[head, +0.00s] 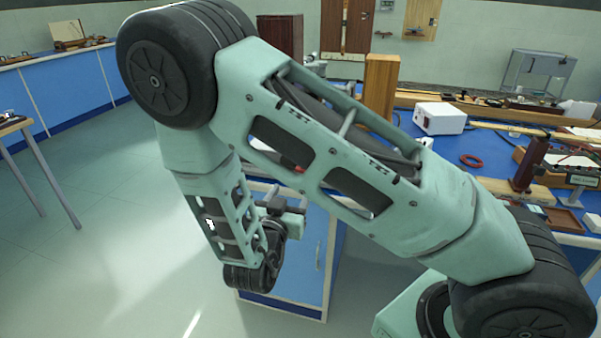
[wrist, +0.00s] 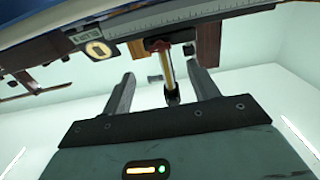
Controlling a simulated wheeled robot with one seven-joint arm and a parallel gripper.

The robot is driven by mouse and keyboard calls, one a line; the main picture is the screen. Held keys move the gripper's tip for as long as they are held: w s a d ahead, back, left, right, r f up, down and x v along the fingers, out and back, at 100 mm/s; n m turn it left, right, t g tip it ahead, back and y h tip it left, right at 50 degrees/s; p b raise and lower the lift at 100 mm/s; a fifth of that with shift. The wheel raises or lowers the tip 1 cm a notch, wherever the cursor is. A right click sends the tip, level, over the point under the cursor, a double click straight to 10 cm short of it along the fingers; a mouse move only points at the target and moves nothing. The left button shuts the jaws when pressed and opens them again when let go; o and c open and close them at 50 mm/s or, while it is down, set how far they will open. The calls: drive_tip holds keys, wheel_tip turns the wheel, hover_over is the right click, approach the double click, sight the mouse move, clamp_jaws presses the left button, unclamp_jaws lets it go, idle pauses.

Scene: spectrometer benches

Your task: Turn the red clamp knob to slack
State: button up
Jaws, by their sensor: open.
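My gripper (wrist: 160,66) is open in the wrist view, with a finger on each side and nothing held. A brass rod with a dark end (wrist: 171,88) shows between the fingers, apart from both. A small dark red piece (wrist: 158,44) sits at the rod's far end, under a grey scaled rail (wrist: 135,25). I cannot tell for sure that this is the clamp knob. In the head view my gripper (head: 292,208) is beside the bench's near end, partly hidden by my arm. A bit of red (head: 290,166) shows through an opening in my arm.
The blue bench (head: 445,150) at right carries a white box (head: 440,118), a wooden block (head: 381,88), a red ring (head: 471,160) and a dark red cylinder (head: 528,163). Its cabinet (head: 292,262) stands below my gripper.

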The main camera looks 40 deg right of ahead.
drive_tip(key=p+x, duration=0.1)
drive_tip(key=x, duration=0.9)
drive_tip(key=shift+w+d, duration=0.1)
drive_tip(key=shift+d, duration=0.05)
drive_tip(key=c, duration=1)
